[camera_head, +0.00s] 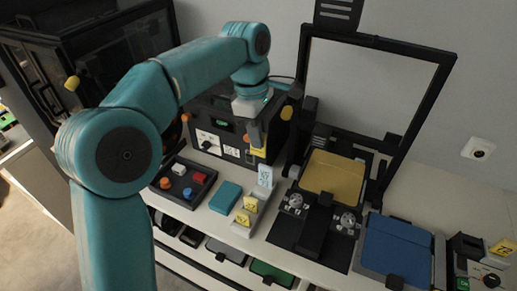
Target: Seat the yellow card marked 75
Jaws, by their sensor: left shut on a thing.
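My left arm reaches in from the left and its gripper (256,138) points down in front of the black device at the back. It is shut on a small yellow card (259,150); its marking is too small to read and the fingers hide part of it. The held card is above a pale card holder (241,229), with a gap between them. In the holder stand two yellow cards, a farther one (250,203) and a nearer one (243,218), and a whitish card (265,177) at its far end. My right gripper is out of view.
A black device with knobs (204,141) stands behind the gripper. A tray with coloured pieces (162,196) and a teal block (225,197) lie left of the holder. A black frame stand with a yellow-tan plate (333,176) is right. A blue case (396,247) and another yellow card (502,247) are farther right.

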